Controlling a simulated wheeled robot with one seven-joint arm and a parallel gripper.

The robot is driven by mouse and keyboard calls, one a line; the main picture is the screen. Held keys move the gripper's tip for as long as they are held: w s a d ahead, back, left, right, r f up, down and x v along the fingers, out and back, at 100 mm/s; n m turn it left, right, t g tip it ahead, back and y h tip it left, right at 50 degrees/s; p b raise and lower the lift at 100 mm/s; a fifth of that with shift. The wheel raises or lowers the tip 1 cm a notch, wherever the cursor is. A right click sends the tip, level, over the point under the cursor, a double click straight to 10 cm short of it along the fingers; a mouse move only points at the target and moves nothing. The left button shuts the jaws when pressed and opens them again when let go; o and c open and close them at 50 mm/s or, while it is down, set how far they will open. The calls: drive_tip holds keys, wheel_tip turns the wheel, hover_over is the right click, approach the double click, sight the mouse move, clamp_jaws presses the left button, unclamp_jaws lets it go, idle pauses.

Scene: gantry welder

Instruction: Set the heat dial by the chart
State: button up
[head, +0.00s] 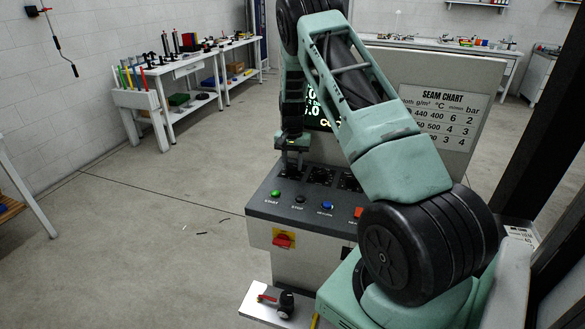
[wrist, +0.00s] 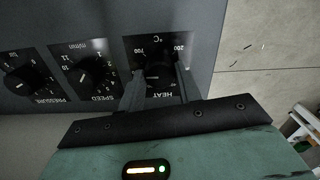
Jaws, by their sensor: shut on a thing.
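The heat dial (wrist: 154,72) is a black knob on a black plate marked HEAT, with 200 and 700 at its scale ends. It appears upside down in the wrist view. My gripper (wrist: 157,84) is shut on this knob, one finger on each side; its pointer setting is not clearly readable. In the head view my gripper (head: 292,150) reaches down to the left end of the dial row and hides the heat dial. The seam chart (head: 440,112) stands behind the panel.
The speed dial (wrist: 90,75) and pressure dial (wrist: 27,78) sit beside the heat dial. The panel (head: 262,207) carries a green start button (head: 276,193) and other buttons. Floor at left is mostly open.

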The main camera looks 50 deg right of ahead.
sight(292, 165)
drive_tip(key=shift+n+b, duration=0.5)
drive_tip(key=shift+n, duration=0.6)
drive_tip(key=shift+r, duration=0.1)
drive_tip(key=o, duration=1)
wheel_tip(292, 165, up, 17)
drive_tip(key=b, duration=0.3)
drive_tip(key=shift+r+b, duration=0.15)
drive_tip(key=shift+b, duration=0.2)
